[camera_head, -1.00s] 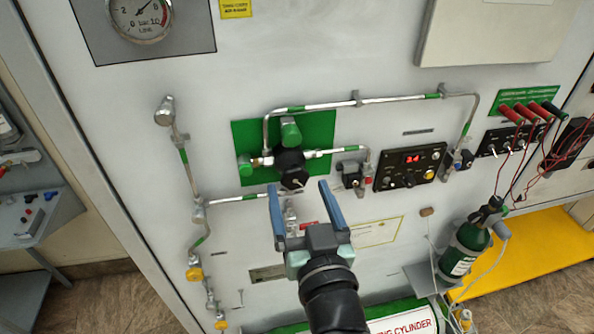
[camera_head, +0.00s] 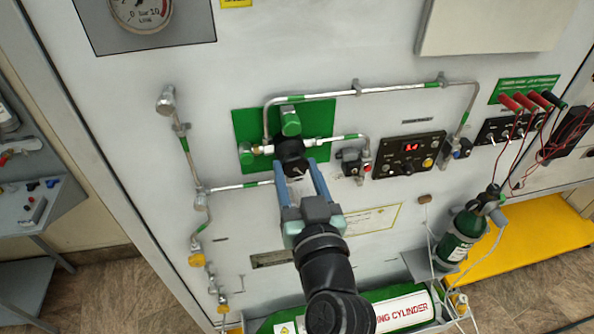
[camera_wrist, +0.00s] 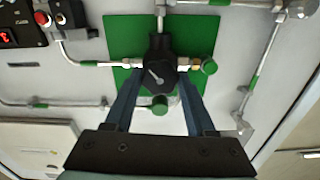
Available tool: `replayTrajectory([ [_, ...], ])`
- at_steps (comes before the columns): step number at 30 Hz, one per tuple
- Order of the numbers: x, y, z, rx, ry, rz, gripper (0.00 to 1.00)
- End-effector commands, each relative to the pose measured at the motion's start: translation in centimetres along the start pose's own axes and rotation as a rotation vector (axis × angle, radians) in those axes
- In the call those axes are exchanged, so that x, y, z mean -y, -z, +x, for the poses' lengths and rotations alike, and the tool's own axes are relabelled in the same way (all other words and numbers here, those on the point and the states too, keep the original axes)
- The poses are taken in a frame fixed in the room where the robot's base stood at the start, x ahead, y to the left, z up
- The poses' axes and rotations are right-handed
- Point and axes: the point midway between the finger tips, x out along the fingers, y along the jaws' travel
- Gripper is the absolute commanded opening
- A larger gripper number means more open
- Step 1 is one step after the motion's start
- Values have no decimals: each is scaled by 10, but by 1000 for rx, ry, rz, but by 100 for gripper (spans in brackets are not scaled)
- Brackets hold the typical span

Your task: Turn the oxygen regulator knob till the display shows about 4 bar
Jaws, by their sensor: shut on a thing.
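The black regulator knob (camera_head: 291,152) sits on the green square plate (camera_head: 245,122) in the middle of the wall panel. A white pointer mark shows on its face in the wrist view (camera_wrist: 155,77). My gripper (camera_head: 295,171) has its two blue fingers on either side of the knob and is shut on it. The wrist view shows the fingers (camera_wrist: 160,85) reaching up to the knob's left and right edges. The red digital display (camera_head: 412,147) stands to the right on a black box; its small digits look like 3.4.
Thin metal pipes with green bands (camera_head: 385,92) run around the plate. A green cap (camera_head: 290,121) is just above the knob. A dark green bottle (camera_head: 466,238) stands at lower right, and a training cylinder (camera_head: 400,312) lies below my arm.

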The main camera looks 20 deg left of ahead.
Motion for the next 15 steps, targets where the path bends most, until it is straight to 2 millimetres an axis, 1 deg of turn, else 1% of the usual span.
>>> replayTrajectory([
  [1,0,0,0,0,0,0,4],
  [2,0,0,0,0,0,0,0],
  [7,0,0,0,0,0,42,0],
  [15,0,0,0,1,0,292,0],
])
